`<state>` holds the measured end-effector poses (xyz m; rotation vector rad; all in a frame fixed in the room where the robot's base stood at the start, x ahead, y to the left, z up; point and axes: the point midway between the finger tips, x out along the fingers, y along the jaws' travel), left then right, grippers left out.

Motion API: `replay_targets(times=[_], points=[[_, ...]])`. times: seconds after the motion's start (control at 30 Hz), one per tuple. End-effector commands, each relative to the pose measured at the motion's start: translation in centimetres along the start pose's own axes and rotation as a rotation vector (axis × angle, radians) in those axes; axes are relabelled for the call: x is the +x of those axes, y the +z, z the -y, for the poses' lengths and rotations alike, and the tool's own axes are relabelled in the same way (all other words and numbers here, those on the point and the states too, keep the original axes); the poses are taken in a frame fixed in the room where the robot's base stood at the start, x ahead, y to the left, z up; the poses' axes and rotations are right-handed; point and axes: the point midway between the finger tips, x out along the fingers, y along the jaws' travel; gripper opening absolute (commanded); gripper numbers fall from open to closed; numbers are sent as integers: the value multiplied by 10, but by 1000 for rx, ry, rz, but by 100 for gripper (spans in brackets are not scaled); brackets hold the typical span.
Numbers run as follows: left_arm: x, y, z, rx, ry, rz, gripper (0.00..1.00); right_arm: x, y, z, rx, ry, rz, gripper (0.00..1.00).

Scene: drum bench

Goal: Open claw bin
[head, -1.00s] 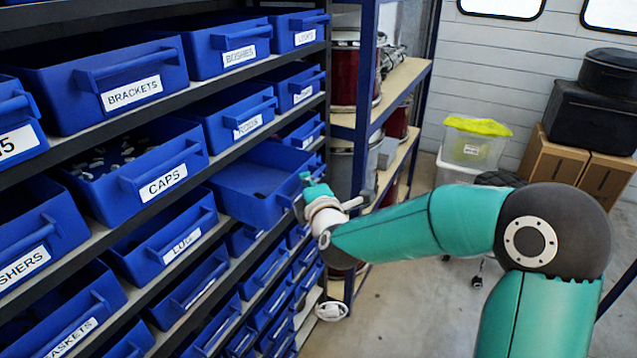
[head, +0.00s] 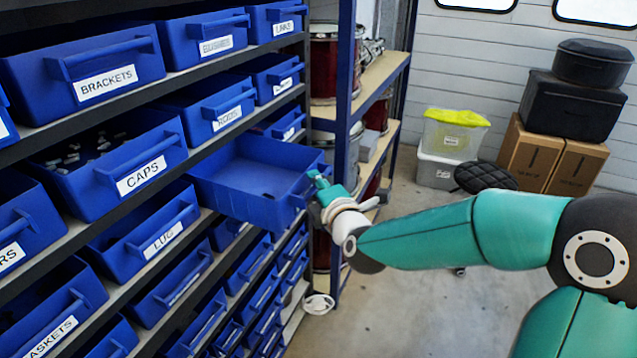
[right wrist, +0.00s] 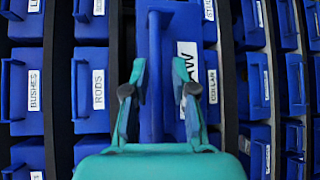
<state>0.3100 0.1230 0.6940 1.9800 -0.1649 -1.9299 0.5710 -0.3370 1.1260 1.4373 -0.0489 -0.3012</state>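The claw bin (head: 245,195) is a blue open-topped bin, pulled well out of the shelf in the head view and seemingly empty apart from a small dark patch on its floor. In the right wrist view its label (right wrist: 187,60) is partly covered and reads "...AW". My right gripper (head: 318,182) is at the bin's front. In the right wrist view its two teal fingers (right wrist: 160,80) stand apart on either side of the bin's handle (right wrist: 154,95), with a gap showing beside the handle. My left gripper is not in view.
Labelled blue bins surround it, including RODS (head: 215,115), CAPS (head: 120,180) and LUG (head: 145,235). A blue-framed rack (head: 345,90) with drums stands behind. Open floor (head: 425,310) lies to the right, with boxes and black cases (head: 570,105) by the wall.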

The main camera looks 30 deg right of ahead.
Motion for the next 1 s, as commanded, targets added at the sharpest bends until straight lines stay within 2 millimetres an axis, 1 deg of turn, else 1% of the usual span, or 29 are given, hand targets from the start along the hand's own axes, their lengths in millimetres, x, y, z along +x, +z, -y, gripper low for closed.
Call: replay_targets(times=[0.3, 0.4, 0.47, 0.57, 0.8, 0.9, 1.0], points=[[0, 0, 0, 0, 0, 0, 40, 0, 1, -3, 1, 6, 4, 37], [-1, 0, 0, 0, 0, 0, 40, -3, 1, -3, 1, 7, 4, 37], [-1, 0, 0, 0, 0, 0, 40, -9, 1, -3, 2, 7, 4, 37], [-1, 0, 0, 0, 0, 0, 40, -22, 1, -3, 2, 7, 4, 37], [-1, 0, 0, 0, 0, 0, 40, -59, 0, -2, 1, 7, 3, 37], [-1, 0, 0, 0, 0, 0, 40, -68, 0, -2, 1, 7, 2, 37], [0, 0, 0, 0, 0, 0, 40, -72, 0, -1, 1, 6, 2, 37]])
